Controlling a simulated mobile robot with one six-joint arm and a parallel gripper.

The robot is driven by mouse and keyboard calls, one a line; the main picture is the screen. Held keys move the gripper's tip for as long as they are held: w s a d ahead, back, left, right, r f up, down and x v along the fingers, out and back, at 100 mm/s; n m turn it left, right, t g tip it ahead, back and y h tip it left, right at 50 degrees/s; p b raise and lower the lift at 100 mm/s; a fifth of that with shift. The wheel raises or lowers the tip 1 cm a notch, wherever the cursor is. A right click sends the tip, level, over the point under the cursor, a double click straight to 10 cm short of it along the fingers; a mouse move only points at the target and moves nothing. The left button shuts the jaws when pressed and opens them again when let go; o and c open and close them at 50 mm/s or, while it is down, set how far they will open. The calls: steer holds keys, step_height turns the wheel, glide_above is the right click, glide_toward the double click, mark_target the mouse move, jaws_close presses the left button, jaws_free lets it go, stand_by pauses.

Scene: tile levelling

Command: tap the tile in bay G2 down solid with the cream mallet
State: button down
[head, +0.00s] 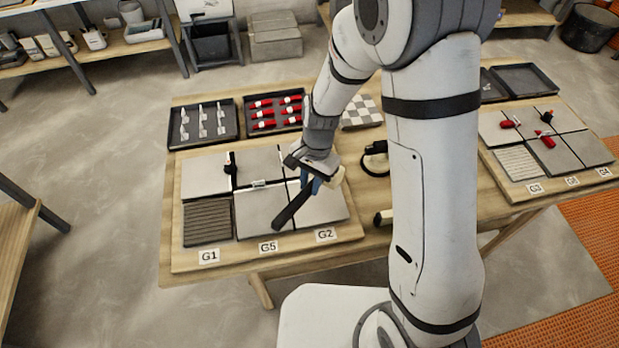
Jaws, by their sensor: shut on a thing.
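The tile in bay G2 (325,207) is a plain grey tile at the front right of the left board, behind the G2 label (326,235). My gripper (318,178) is above its back part, shut on the mallet. The mallet's thick dark handle (291,210) slants down left across the joint towards the G5 tile (260,212). A cream part that looks like its head (338,177) shows right of the jaws, partly hidden. A small blue patch shows between the jaws. I cannot tell whether the mallet touches the tile.
Bay G1 shows a ribbed grey bed (207,224). Clips stand at the tile joints. Trays of clips (177,142) and red wedges (250,129) lie behind. Another tiled board (526,193) is farther right.

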steer(key=b+x, duration=0.2)
steer(key=x, duration=0.1)
steer(key=w+b+x, duration=0.1)
steer(key=x, duration=0.1)
steer(key=shift+d, duration=0.25)
step_height(320, 180, up, 5)
steer(key=p, duration=0.3)
steer(key=shift+s+f+p, duration=0.1)
steer(key=shift+f+p, duration=0.05)
steer(key=shift+p, duration=0.15)
steer(key=shift+f, duration=0.1)
steer(key=shift+f, duration=0.1)
steer(key=b+x, duration=0.1)
steer(key=x, duration=0.1)
steer(key=b+x, duration=0.1)
steer(key=b, duration=0.1)
steer(key=w+b+x, duration=0.1)
steer(key=b+x, duration=0.1)
steer(key=shift+d+f, duration=0.3)
steer(key=shift+f, duration=0.15)
steer(key=shift+r+p, duration=0.55)
steer(key=shift+r, duration=0.05)
steer(key=p+v, duration=0.2)
steer(key=v, duration=0.1)
steer(key=s+p+v, duration=0.1)
steer(key=p+v, duration=0.1)
steer(key=shift+a+r, duration=0.15)
steer(key=shift+a, duration=0.1)
